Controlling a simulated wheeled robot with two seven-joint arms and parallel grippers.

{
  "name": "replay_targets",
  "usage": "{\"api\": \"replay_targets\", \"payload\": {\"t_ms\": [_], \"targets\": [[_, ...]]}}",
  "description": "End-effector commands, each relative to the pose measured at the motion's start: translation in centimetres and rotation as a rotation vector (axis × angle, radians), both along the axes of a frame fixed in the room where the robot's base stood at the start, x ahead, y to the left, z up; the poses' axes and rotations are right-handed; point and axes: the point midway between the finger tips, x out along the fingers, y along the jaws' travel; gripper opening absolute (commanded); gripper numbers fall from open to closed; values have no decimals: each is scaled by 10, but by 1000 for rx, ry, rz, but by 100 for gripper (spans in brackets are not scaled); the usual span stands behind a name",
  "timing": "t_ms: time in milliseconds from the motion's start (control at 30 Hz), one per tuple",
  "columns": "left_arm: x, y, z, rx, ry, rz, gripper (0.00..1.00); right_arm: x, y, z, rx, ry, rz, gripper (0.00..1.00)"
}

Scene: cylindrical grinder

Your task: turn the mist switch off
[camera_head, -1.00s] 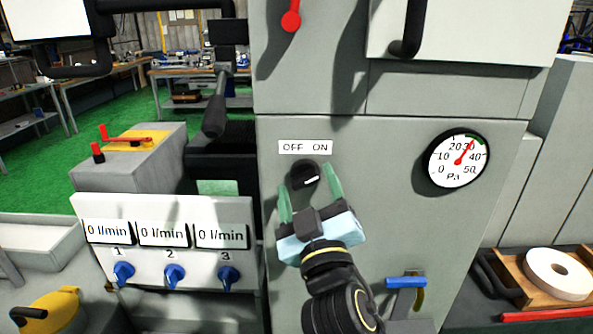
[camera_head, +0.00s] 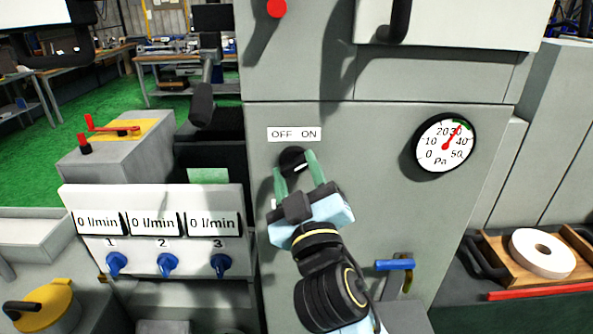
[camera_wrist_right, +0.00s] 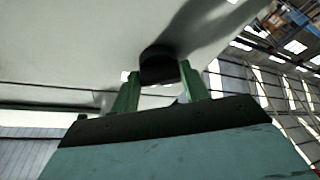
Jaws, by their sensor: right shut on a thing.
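The mist switch is a round black knob (camera_head: 293,160) with a small white mark, on the grey machine panel, below a white label (camera_head: 294,134) reading OFF and ON. The mark points up to the right, toward the ON side. My right gripper (camera_head: 297,170) reaches up from below, tilted, with its green fingers on either side of the knob, shut on it. The knob (camera_wrist_right: 158,66) also shows between the fingers in the right wrist view, though the exact contact is hard to see. My left gripper is not in view.
A pressure gauge (camera_head: 445,143) is right of the switch, and a blue-handled lever (camera_head: 395,265) below it. A flow panel (camera_head: 155,210) with three blue knobs stands left. A dark door handle (camera_head: 396,20) is above. The panel around the switch is otherwise clear.

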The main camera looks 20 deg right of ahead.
Motion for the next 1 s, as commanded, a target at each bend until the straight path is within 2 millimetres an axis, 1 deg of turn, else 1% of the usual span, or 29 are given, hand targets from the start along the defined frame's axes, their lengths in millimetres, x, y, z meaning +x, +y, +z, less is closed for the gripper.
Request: {"api": "replay_targets", "payload": {"t_ms": [267, 500, 600, 767, 1000], "targets": [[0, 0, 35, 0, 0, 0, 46, 0, -1, 6, -155, 46, 1, 22], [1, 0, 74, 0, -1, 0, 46, 0, -2, 9, -365, 106, 1, 22], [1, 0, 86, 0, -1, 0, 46, -1, -2, 9, -456, 129, 2, 22], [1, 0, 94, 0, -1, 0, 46, -1, -3, 7, -601, 168, 1, 22], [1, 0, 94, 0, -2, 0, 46, -1, -3, 6, -788, 220, -1, 22]]}}
